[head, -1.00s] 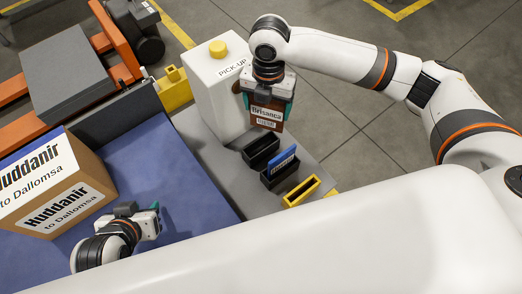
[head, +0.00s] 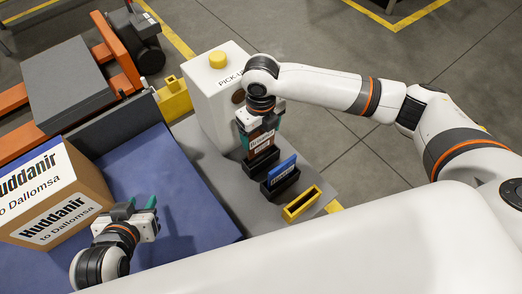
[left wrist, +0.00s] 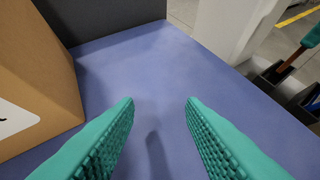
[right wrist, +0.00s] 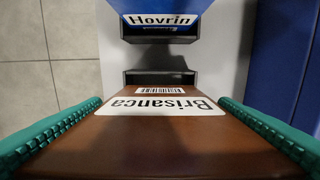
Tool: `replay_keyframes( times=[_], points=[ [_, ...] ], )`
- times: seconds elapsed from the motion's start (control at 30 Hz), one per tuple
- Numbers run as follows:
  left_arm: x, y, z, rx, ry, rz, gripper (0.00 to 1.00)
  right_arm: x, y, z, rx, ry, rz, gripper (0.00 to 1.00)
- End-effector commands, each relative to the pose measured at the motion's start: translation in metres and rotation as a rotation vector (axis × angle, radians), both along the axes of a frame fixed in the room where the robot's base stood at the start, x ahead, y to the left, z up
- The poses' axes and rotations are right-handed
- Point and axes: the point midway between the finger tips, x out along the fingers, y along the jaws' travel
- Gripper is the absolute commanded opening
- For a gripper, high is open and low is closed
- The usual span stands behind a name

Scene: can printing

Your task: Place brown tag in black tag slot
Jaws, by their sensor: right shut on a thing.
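The brown tag (head: 262,142) has a white "Brisanca" label, which reads clearly in the right wrist view (right wrist: 165,103). My right gripper (head: 260,130) is shut on it and holds it upright. The tag's lower edge is at the empty black tag slot (head: 263,162); I cannot tell how far in it is. This slot also shows in the right wrist view (right wrist: 160,76). A blue tag (head: 283,168), labelled "Hovrin", stands in a second black holder (head: 280,187). My left gripper (left wrist: 160,108) is open and empty above the blue surface (left wrist: 155,60).
A yellow holder (head: 302,203) stands empty at the grey shelf's near end. A white box (head: 215,95) marked "PICK-UP", with a yellow button (head: 218,60), stands behind the holders. A cardboard box (head: 55,195) labelled "Huddanir" is beside my left gripper.

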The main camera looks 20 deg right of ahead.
Motion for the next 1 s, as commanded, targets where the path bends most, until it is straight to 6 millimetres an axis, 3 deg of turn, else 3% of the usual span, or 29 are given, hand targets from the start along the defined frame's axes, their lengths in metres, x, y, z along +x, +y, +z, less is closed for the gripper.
replay_keyframes(
  times=[0.13, 0.37, 0.6, 0.77, 1.0],
  points=[
    [0.021, -0.009, 0.017, -0.037, -0.162, -0.012, 0.36, 0.000, 0.000, -0.022, -0.001, 0.001, 0.000, 0.58],
    [0.033, -0.015, 0.034, -0.064, -0.279, -0.021, 0.36, 0.000, 0.000, -0.034, -0.001, 0.000, -0.001, 0.58],
    [0.051, -0.025, 0.069, -0.123, -0.523, -0.036, 0.36, 0.000, 0.000, -0.063, 0.000, 0.001, -0.002, 0.58],
    [0.054, -0.028, 0.083, -0.142, -0.602, -0.041, 0.36, 0.000, 0.000, -0.069, 0.000, -0.002, -0.001, 0.58],
    [0.054, -0.028, 0.084, -0.144, -0.605, -0.042, 0.36, 0.000, 0.000, -0.069, 0.000, -0.002, -0.001, 0.58]
  ],
)
